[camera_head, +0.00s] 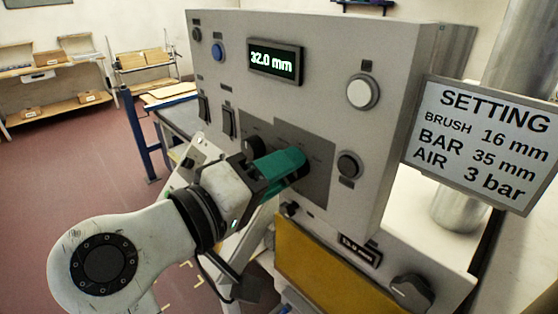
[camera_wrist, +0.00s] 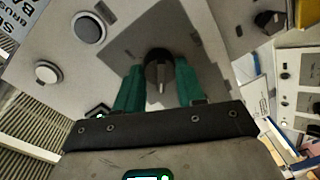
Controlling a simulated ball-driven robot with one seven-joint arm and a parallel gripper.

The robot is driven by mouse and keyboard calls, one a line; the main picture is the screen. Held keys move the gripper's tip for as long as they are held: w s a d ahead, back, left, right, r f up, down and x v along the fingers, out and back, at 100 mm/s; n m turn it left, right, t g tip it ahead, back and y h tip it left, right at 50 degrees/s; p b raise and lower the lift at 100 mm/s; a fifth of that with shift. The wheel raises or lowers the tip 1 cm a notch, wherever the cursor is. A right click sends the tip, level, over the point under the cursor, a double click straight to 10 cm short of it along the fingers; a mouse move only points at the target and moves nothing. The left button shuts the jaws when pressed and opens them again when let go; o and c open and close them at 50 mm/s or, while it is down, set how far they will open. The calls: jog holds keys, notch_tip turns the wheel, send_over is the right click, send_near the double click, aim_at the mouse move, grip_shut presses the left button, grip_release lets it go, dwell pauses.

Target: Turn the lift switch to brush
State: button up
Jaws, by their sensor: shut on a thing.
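My gripper (camera_head: 292,163) reaches the grey control panel (camera_head: 310,30) with its green fingers. In the wrist view the fingers (camera_wrist: 160,75) are closed on either side of a round dark knob (camera_wrist: 158,66) with a pale pointer bar. The knob sits on a darker grey plate (camera_wrist: 125,43). In the head view my fingers mostly hide this knob, and the small labels around it are too faint to read. The panel display (camera_head: 275,62) reads 32.0 mm. A sign (camera_head: 485,140) lists brush 16 mm, bar 35 mm and air 3 bar.
A blue button (camera_head: 218,51) and black rocker switches (camera_head: 228,122) are to the left. A lower unit with a yellow front (camera_head: 330,272) stands beneath. Open floor lies at left.

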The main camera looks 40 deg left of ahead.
dwell(0.5)
jog(key=o, duration=1)
jog(key=shift+o, duration=0.2)
jog(key=shift+s, duration=0.1)
jog(key=s+b, duration=0.3)
jog(key=s, duration=0.7)
jog(key=shift+s+a+r, duration=0.25)
jog(key=shift+s, duration=0.1)
